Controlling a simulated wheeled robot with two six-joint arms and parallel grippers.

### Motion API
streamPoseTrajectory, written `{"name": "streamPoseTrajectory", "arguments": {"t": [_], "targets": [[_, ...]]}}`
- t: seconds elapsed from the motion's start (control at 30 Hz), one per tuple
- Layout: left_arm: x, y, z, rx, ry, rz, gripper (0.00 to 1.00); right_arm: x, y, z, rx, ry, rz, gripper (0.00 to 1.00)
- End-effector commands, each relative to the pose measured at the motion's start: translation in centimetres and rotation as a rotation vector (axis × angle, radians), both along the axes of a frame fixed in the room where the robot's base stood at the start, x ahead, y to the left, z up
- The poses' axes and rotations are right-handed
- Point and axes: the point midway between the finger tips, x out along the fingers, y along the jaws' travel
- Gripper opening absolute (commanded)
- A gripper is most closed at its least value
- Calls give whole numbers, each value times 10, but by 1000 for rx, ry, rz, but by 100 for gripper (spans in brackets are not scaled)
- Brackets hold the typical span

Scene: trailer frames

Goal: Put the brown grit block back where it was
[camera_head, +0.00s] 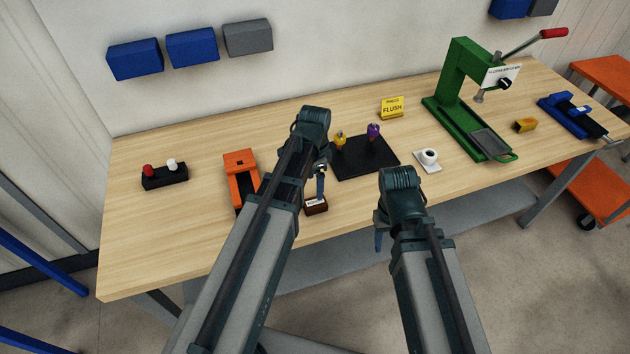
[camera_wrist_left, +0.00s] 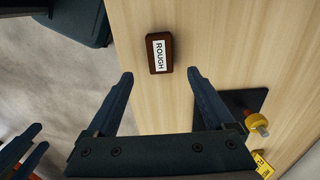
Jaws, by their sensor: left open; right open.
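The brown grit block (camera_head: 317,209) lies on the wooden table near its front edge, with a white label facing up. In the left wrist view the block (camera_wrist_left: 152,64) reads "ROUGH". It lies just beyond my open fingertips, in line with the gap between them. My left gripper (camera_head: 321,190) is open and empty, pointing down close to the block in the head view; whether it touches cannot be told. My right gripper (camera_head: 379,241) is open, in front of the table's front edge, away from the block.
An orange holder (camera_head: 239,158) is left of my left arm, partly hidden by it. A black mat (camera_head: 365,170) bears yellow and purple-topped pieces. A white dish (camera_head: 428,164), green press (camera_head: 458,125), yellow "FLUSH" sign (camera_head: 392,107) and black stand (camera_head: 165,180) are around. The table's left front is clear.

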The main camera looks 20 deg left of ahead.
Motion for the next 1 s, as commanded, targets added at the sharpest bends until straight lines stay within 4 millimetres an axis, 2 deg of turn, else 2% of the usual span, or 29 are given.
{"name": "streamPoseTrajectory", "arguments": {"t": [0.03, 0.1, 0.37, 0.47, 0.6, 0.8, 0.9, 1.0], "targets": [[0, 0, 12, 0, 0, 0, 87, 0, 0, 12, 0, 0, -1, 50], [0, 0, 17, 0, 0, 0, 87, 0, 0, 17, 0, 0, -2, 50], [-4, -3, 19, 2, 1, 10, 87, 0, 0, 19, 1, 0, -4, 50], [-24, -22, 19, 13, 8, 78, 87, 0, 0, 19, 1, 0, -3, 50], [-70, -60, 19, 48, 13, 270, 87, 0, 0, 19, 1, 0, -3, 50], [-124, -94, 20, 94, 2, 523, 87, 0, 0, 19, 1, 0, -3, 50], [-138, -101, 20, 108, -6, 600, 87, 0, 0, 19, 1, 0, -3, 50], [-144, -104, 20, 114, -10, 639, 87, 0, 0, 19, 1, 0, -3, 50]]}}
